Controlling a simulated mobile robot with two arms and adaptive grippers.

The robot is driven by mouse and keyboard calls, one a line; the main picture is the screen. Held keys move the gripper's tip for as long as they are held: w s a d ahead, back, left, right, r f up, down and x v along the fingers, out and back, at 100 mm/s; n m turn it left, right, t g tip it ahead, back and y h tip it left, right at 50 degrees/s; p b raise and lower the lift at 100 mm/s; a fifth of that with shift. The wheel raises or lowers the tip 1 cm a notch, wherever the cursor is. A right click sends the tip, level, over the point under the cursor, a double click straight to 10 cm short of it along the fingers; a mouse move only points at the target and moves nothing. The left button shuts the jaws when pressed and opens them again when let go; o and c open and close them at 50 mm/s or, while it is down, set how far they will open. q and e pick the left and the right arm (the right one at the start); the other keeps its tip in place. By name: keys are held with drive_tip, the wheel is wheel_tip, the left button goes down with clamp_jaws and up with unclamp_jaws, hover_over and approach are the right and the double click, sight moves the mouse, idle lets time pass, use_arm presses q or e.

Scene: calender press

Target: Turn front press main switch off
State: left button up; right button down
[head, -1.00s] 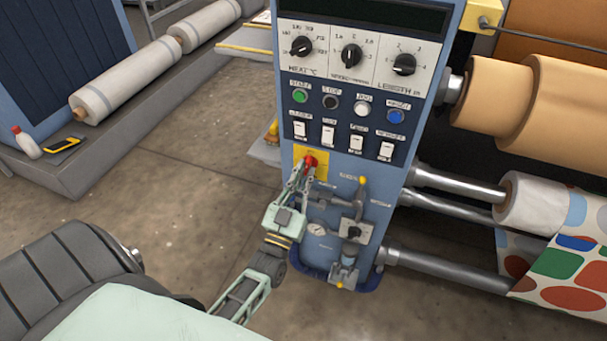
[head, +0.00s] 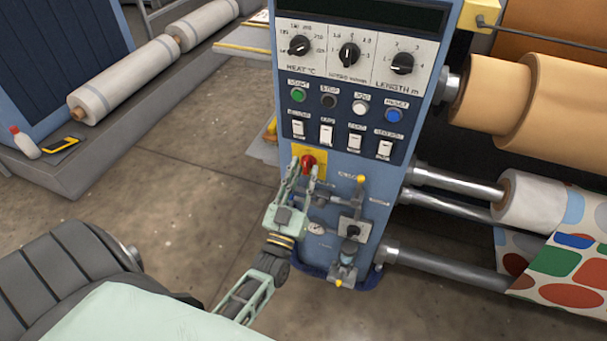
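The front press main switch (head: 308,163) is a red rotary knob on a yellow plate, on the blue press column below the row of white rocker switches. My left gripper (head: 305,171) is at the switch, pointing up and away from me. Its two fingers are spread, one on each side of the red knob, with the knob showing between the tips. I see no clear grip on it; whether a finger touches it is too small to tell. The knob's lower part is partly hidden by the gripper. My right gripper is out of view.
Above the switch are coloured buttons (head: 345,103) and black dials (head: 349,54). Just right and below are valves with yellow handles (head: 352,226) and a gauge, close to my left gripper. Rollers (head: 455,182) stick out right of the column. The floor (head: 185,195) to the left is clear.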

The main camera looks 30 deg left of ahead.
use_arm(q)
drive_tip(key=v, duration=1.2)
idle(0.5)
